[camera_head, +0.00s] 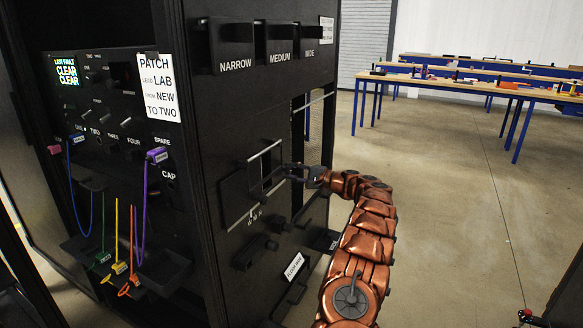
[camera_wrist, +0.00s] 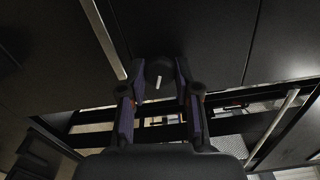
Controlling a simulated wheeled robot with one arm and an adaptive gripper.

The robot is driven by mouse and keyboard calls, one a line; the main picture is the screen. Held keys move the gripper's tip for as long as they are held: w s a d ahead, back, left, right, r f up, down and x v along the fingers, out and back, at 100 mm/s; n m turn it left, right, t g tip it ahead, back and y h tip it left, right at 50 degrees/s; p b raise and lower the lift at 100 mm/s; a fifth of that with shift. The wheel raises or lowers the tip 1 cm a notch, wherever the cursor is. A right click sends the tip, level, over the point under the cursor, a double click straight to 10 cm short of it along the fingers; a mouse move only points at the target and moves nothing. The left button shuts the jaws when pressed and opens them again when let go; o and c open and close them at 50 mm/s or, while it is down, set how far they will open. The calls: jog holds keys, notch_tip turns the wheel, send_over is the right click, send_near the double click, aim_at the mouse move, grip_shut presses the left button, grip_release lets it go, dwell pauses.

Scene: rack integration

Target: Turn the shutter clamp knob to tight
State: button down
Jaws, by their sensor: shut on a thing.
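The shutter clamp knob (camera_wrist: 157,72) is a dark round knob with a short white mark, in the upper middle of the wrist view. The mark stands nearly upright there, leaning slightly. My gripper (camera_wrist: 158,84) has one finger on each side of the knob and is shut on it. In the head view my gripper (camera_head: 291,172) reaches from the right to the shutter opening (camera_head: 264,165) in the black rack's side panel. The knob is hard to make out there, dark against dark. The words at the knob's settings cannot be read.
Bins marked NARROW, MEDIUM and WIDE (camera_head: 278,58) sit above on the rack panel. Dark blocks (camera_head: 255,251) stick out below the opening. The patch panel with coloured leads (camera_head: 110,130) is on the left face. Floor is open to the right, before blue-legged benches (camera_head: 470,88).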

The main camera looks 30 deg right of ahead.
jog(key=m+p, duration=0.3)
jog(key=m, duration=0.3)
jog(key=shift+m+p, duration=0.3)
jog(key=shift+p, duration=0.05)
jog(key=m+p, duration=0.2)
jog(key=m, duration=0.2)
jog(key=shift+s+f+m, duration=0.1)
jog(key=shift+f+m, duration=0.05)
jog(key=shift+m, duration=0.25)
jog(key=c, duration=0.8)
grip_release()
jog(key=v, duration=1.2)
